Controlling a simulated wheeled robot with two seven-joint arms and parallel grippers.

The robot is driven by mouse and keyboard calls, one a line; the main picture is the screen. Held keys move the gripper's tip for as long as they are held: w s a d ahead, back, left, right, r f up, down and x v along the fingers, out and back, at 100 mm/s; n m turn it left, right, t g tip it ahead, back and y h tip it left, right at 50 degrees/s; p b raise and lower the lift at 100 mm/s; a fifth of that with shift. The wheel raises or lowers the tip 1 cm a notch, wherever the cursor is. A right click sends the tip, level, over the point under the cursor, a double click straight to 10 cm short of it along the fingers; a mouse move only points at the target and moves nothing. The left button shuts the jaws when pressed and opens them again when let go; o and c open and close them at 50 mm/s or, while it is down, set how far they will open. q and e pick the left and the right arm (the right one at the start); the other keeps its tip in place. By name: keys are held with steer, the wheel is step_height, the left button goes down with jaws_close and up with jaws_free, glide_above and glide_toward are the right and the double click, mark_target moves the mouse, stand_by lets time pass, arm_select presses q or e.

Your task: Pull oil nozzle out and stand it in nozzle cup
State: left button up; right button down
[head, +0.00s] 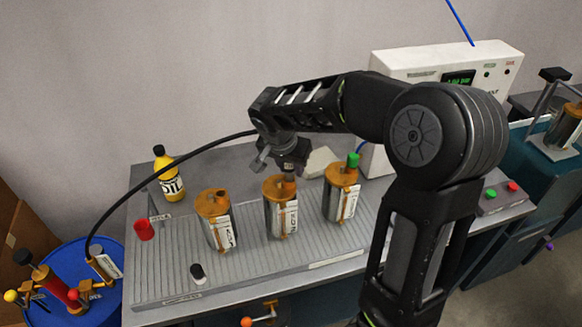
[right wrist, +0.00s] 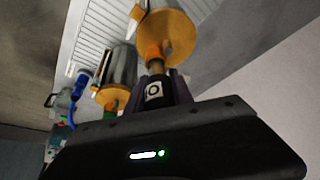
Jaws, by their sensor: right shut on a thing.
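My right gripper (head: 290,167) is shut on the oil nozzle, directly above the middle canister (head: 280,212). In the right wrist view the nozzle (right wrist: 154,88) shows a dark body with a white label and a brown tip. The tip meets the orange top of a canister (right wrist: 172,35); how deep it sits in the opening is hidden. A black hose (head: 170,170) runs from the drum at the left to my right gripper. A small red cup (head: 144,230), possibly the nozzle cup, stands at the left of the bench. My left gripper is not in view.
Canisters stand left (head: 216,220) and right (head: 341,193) of the middle one; the right one has a green cap. A yellow oil bottle (head: 169,175) stands behind the cup. The blue drum (head: 70,255) stands left.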

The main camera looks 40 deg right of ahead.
steer(key=shift+r, duration=0.1)
stand_by(0.3)
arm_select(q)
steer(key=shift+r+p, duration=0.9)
arm_select(e)
steer(key=shift+r, duration=1.95)
